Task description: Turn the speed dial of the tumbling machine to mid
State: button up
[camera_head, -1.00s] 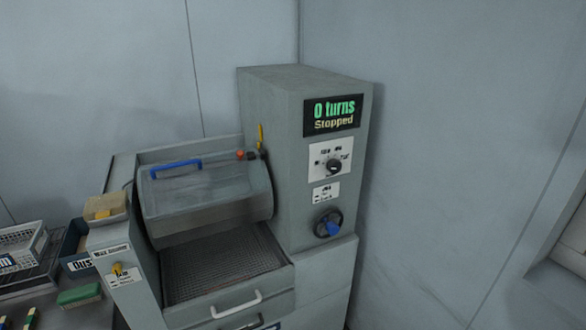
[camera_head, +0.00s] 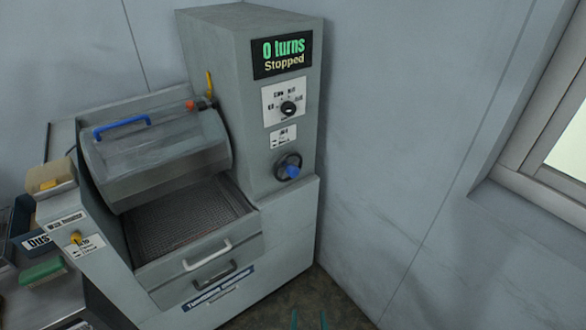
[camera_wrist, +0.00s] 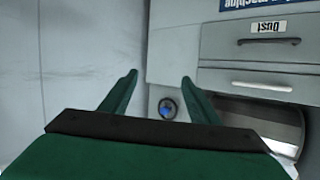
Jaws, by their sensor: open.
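The tumbling machine (camera_head: 255,130) stands against the wall in the head view. Its speed dial (camera_head: 288,108) is a black round knob on a white plate, below a display (camera_head: 283,54) reading "0 turns Stopped". The dial's exact setting is too small to read. A dark handwheel with a blue grip (camera_head: 288,167) sits lower on the same panel. In the wrist view, which looks upside down, my gripper (camera_wrist: 158,76) is open and empty, with two green fingers apart. The blue-centred handwheel (camera_wrist: 167,107) shows between and beyond the fingers. The dial is not visible there.
A drum with a blue handle (camera_head: 122,127) is left of the panel, above a mesh tray (camera_head: 185,222) and drawers with handles. The floor and wall right of the machine are clear.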

jog(key=w+d+r+y, duration=0.1)
jog(key=w+r, duration=0.1)
jog(key=w, duration=0.5)
jog(key=w+r+y, duration=0.1)
jog(key=w+r, duration=0.1)
jog(key=w, duration=0.6)
jog(key=n+y, duration=0.8)
jog(key=y, duration=0.1)
send_near(291, 111)
jog(key=x, duration=0.9)
jog(key=shift+w+d, duration=0.1)
jog(key=c, duration=1.1)
